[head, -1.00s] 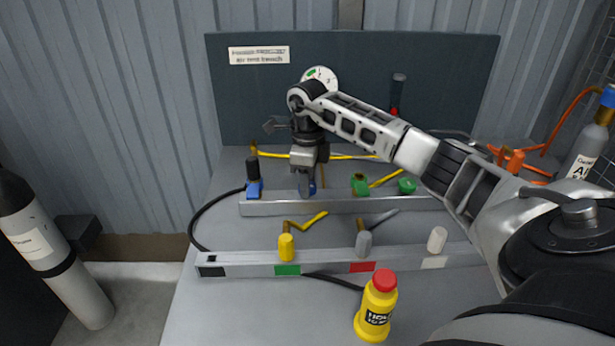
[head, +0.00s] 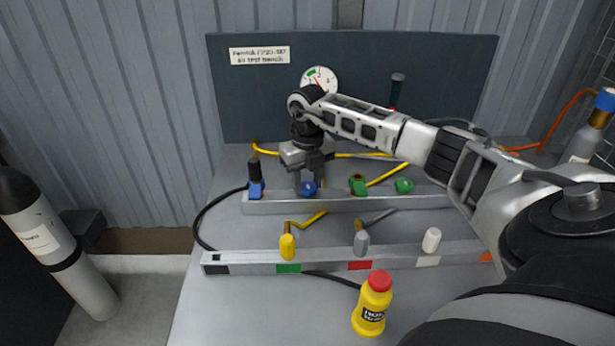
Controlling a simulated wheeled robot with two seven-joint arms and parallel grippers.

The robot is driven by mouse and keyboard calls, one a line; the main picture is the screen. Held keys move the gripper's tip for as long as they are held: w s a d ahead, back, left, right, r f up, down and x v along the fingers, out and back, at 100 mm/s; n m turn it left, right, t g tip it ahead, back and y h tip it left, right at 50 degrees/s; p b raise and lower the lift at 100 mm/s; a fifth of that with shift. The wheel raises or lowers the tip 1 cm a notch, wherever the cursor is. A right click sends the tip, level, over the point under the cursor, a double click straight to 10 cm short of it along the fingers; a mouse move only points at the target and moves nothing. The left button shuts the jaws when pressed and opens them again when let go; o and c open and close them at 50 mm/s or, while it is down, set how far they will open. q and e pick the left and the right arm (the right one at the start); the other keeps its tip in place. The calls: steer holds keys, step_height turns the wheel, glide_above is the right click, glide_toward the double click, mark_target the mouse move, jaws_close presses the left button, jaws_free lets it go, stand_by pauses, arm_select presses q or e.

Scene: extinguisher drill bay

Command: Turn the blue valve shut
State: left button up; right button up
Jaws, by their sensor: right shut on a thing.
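The blue valve (head: 308,188) is on the rear metal rail, left of two green fittings. My right gripper (head: 308,183) reaches down to it from behind and above, shut on it. The fingers hide part of the valve, and I cannot tell how far it is turned. My left gripper is not in view.
A blue fitting with a black top (head: 256,187) stands left on the same rail. The front rail (head: 325,261) carries yellow, grey and white fittings. A yellow bottle (head: 372,305) stands in front. A gauge (head: 319,80) is on the back panel (head: 260,95).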

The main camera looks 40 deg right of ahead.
mark_target(308, 185)
steer(key=shift+m, duration=0.8)
steer(key=shift+p, duration=0.3)
steer(key=o, duration=1)
steer(key=shift+r, duration=0.55)
step_height(308, 185, up, 15)
steer(key=b, duration=0.1)
steer(key=shift+f, duration=0.15)
